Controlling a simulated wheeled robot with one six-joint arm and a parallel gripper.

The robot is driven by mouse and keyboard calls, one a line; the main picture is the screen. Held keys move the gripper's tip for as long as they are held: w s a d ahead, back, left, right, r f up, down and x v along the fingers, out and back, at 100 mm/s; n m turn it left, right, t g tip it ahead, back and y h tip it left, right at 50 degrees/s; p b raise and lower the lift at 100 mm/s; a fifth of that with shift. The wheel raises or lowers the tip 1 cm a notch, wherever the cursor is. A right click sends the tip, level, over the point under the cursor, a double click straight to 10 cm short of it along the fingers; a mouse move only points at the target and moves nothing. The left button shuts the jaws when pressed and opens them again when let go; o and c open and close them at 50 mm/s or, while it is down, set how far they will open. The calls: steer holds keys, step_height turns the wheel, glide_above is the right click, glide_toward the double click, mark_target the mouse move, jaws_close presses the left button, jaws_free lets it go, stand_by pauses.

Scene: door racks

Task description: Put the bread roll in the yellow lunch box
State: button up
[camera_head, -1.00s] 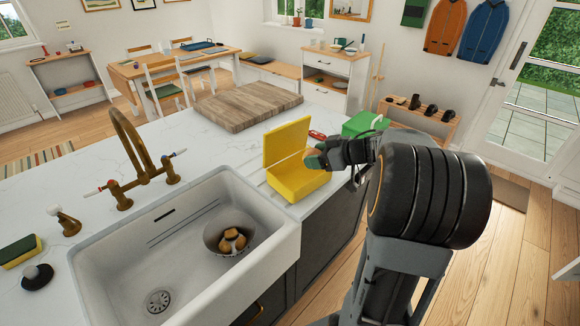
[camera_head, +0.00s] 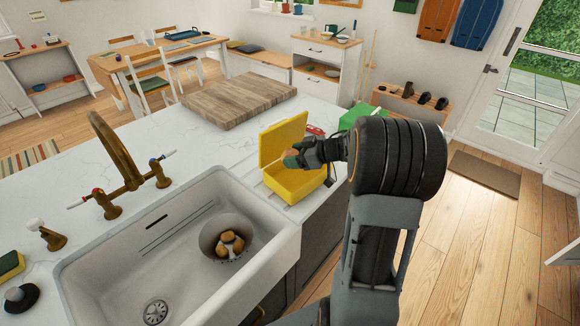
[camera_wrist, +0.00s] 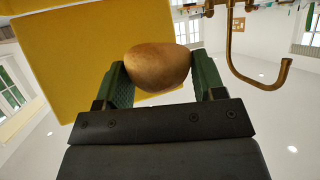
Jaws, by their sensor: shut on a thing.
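The yellow lunch box (camera_head: 297,184) stands on the white counter to the right of the sink, with its lid (camera_head: 283,140) raised. My gripper (camera_head: 296,158) is over the box, in front of the open lid. In the wrist view my gripper (camera_wrist: 160,82) is shut on a brown bread roll (camera_wrist: 158,66), held between its green fingers. The yellow lid (camera_wrist: 75,55) fills the upper left of that view. In the head view the roll (camera_head: 291,152) is mostly hidden by the fingers. The inside of the box is partly hidden by my gripper.
A white sink (camera_head: 120,262) with a bowl (camera_head: 211,232) holding several brown pieces lies to the left. A brass tap (camera_head: 118,150) rises behind it. A wooden board (camera_head: 235,100) lies on the counter behind the box. A green box (camera_head: 357,114) stands behind my arm.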

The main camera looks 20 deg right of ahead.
steer(key=shift+w+a+f, duration=0.35)
steer(key=shift+w+f, duration=0.15)
steer(key=shift+f, duration=0.2)
steer(key=f, duration=0.4)
steer(key=shift+w+a, duration=0.2)
steer(key=shift+w, duration=0.05)
steer(key=shift+f, duration=0.3)
steer(key=shift+f, duration=0.25)
steer(key=o, duration=0.9)
steer(key=shift+r, duration=0.15)
